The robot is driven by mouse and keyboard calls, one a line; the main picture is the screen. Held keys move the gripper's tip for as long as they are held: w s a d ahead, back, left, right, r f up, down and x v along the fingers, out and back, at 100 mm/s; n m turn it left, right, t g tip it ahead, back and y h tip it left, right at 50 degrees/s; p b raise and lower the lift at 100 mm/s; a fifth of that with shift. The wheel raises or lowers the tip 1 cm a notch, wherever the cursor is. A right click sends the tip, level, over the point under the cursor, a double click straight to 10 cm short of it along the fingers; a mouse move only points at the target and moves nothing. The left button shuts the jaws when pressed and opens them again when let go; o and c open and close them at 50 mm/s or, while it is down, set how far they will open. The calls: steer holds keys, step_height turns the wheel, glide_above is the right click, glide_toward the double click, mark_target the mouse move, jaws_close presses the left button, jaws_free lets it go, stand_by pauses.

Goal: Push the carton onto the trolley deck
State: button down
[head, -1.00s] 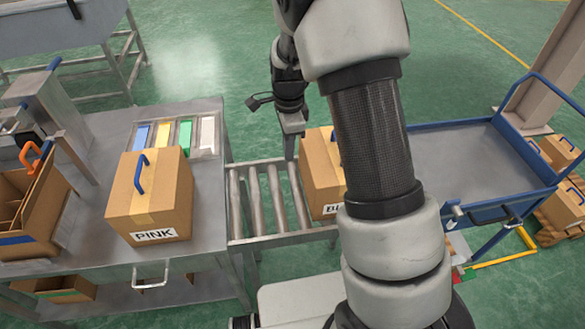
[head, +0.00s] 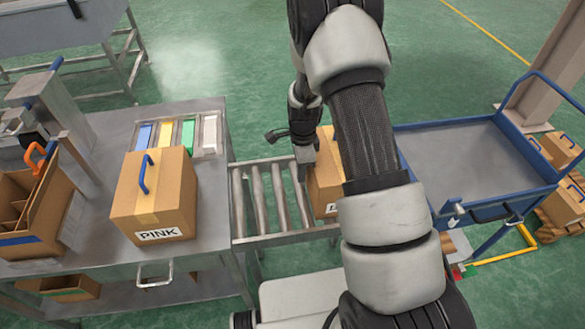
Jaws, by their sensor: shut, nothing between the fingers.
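A carton (head: 324,183) sits at the right end of the roller conveyor, partly hidden behind my arm. Only part of its front label shows. My gripper (head: 301,172) is shut and empty at the carton's left side, low over the rollers. I cannot tell whether it touches the carton. The blue-framed trolley has a bare grey deck (head: 476,160) to the right of the carton. My arm hides the stretch between carton and deck.
A carton marked PINK (head: 154,197) with a blue handle stands on the metal table left of the rollers (head: 262,200). Coloured strips (head: 177,134) lie behind it, and a divided cardboard box (head: 33,207) is at far left. More cartons (head: 562,150) stand beyond the trolley.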

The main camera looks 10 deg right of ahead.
steer(key=shift+d, duration=0.45)
steer(key=d+b, duration=0.7)
steer(key=d, duration=2.3)
steer(key=shift+d, duration=0.3)
steer(key=shift+a, duration=0.1)
